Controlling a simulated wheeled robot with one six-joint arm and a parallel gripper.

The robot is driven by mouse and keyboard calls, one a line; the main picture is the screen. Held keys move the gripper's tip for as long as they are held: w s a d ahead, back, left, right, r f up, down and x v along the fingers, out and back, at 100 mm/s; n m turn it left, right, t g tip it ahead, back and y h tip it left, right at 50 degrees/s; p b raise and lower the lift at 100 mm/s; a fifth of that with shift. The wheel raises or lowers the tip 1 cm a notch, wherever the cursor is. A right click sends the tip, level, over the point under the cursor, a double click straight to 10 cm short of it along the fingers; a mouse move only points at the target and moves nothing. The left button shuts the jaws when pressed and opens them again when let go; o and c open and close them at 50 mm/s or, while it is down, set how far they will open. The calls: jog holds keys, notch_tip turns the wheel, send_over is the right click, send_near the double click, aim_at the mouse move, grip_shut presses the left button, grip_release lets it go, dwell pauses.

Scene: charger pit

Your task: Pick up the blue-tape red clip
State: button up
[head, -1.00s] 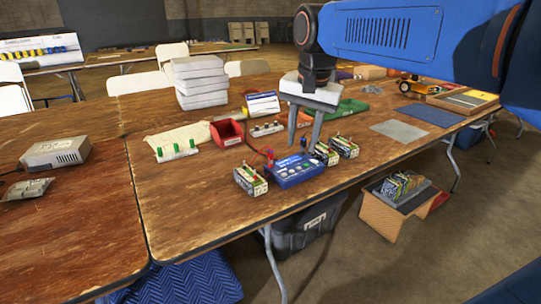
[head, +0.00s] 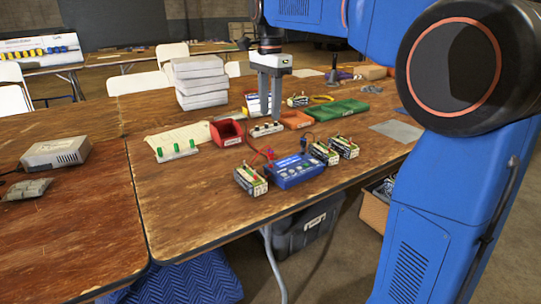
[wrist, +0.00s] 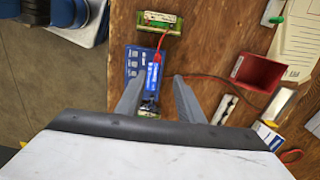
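My gripper (head: 270,119) points down over the table behind the blue charger (head: 293,170), its two fingers apart with nothing between them. In the wrist view my gripper (wrist: 157,82) shows open, with its fingers spread over the near end of the blue charger (wrist: 132,64). A small red clip (head: 268,153) shows beside the charger, at the end of a red lead. In the wrist view a red clip (wrist: 157,58) lies over the charger's edge. I cannot make out blue tape on it.
Battery packs stand beside the charger, one at left (head: 250,180) and two at right (head: 324,152). A red bin (head: 227,132), a black-and-white strip (head: 266,130) and green trays (head: 342,109) lie behind. White boxes (head: 200,82) are stacked at back left.

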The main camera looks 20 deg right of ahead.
aim_at(270, 149)
notch_tip(270, 149, down, 9)
jog(key=shift+r, duration=0.1)
jog(key=shift+s+f, duration=0.2)
jog(key=shift+f, duration=1.15)
jog(key=shift+s+f, duration=0.15)
jog(key=shift+f, duration=1.2)
jog(key=shift+c, duration=0.6)
grip_shut()
